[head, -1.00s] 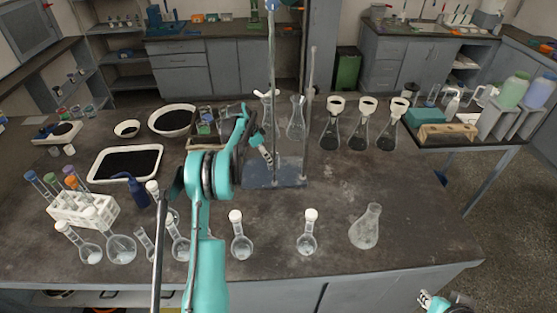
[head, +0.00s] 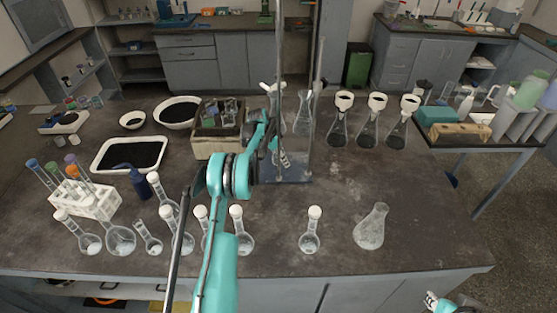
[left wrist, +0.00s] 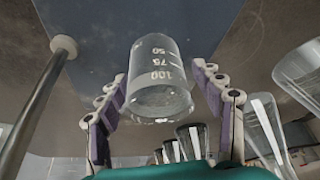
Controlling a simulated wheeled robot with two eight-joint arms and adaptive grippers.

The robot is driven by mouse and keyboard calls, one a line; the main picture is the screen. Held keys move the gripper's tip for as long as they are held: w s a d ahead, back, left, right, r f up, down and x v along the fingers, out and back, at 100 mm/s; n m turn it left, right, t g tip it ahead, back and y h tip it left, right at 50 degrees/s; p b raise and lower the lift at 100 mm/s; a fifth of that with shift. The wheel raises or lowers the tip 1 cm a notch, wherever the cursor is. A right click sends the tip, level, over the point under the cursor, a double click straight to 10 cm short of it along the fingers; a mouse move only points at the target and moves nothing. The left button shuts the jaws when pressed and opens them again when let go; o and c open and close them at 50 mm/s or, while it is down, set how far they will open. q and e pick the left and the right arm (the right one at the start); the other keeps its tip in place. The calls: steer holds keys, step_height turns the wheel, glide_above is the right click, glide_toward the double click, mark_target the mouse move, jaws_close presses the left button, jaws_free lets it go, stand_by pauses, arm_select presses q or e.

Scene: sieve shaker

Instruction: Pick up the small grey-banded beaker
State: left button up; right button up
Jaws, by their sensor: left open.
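In the left wrist view, a small clear beaker (left wrist: 158,75) with white marks 50, 75 and 100 lies between the two fingers of my left gripper (left wrist: 168,103). The fingers are open, with a visible gap on each side of the beaker. The beaker cannot be picked out there among the arm and glassware. Part of my right gripper (head: 432,301) shows at the bottom right edge; its opening is unclear.
The stand's blue-grey base plate (head: 292,174) and rod (head: 279,75) are close to my left gripper. Flasks (head: 310,237) line the front; the right-middle bench is clear.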

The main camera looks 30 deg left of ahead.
arm_select(q)
steer(key=c, duration=1.3)
steer(key=shift+o, duration=0.2)
steer(key=shift+r, duration=0.1)
